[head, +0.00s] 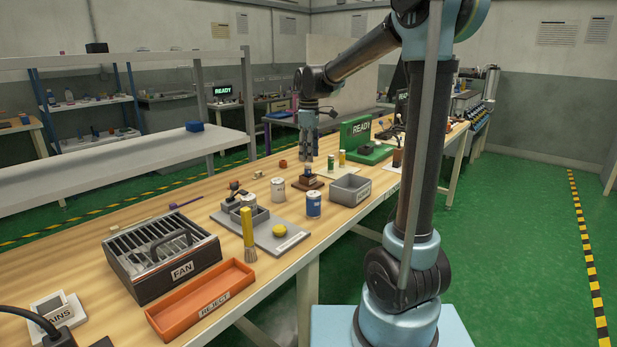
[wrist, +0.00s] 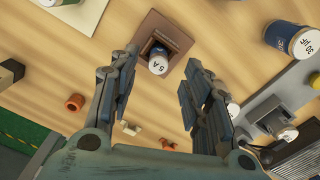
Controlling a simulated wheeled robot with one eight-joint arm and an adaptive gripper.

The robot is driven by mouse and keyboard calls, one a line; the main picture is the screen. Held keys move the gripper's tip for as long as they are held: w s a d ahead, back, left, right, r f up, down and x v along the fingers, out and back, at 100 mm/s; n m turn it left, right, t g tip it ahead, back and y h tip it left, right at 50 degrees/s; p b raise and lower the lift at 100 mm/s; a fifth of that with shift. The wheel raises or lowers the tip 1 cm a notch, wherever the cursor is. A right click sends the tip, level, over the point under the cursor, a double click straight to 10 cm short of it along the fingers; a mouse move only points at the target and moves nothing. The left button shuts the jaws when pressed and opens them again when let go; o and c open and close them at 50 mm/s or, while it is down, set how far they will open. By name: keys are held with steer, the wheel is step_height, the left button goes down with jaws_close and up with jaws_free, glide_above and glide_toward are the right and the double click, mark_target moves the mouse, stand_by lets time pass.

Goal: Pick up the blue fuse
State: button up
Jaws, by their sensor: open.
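The blue fuse (head: 309,171) stands upright in a small brown holder (head: 308,182) on the wooden bench. In the wrist view the fuse (wrist: 158,65) shows its white end marked "5 A", inside the brown holder (wrist: 176,30). My gripper (head: 309,158) points down just above the fuse in the head view. In the wrist view my gripper (wrist: 161,62) is open, with a finger on each side of the fuse in the picture. No contact with the fuse is visible. The fuse's lower part is hidden by the holder.
A larger blue can (head: 313,205), a white can (head: 278,190) and a grey bin (head: 350,191) stand close around the holder. Green (head: 331,164) and yellow (head: 342,158) cylinders stand behind, near the green READY unit (head: 356,138). An orange reject tray (head: 201,299) lies in front.

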mark_target(308, 164)
steer(key=shift+w+a+f, duration=0.1)
steer(key=shift+f, duration=1.35)
steer(key=shift+w+a+f, duration=0.1)
steer(key=shift+f, duration=1.3)
jaws_close()
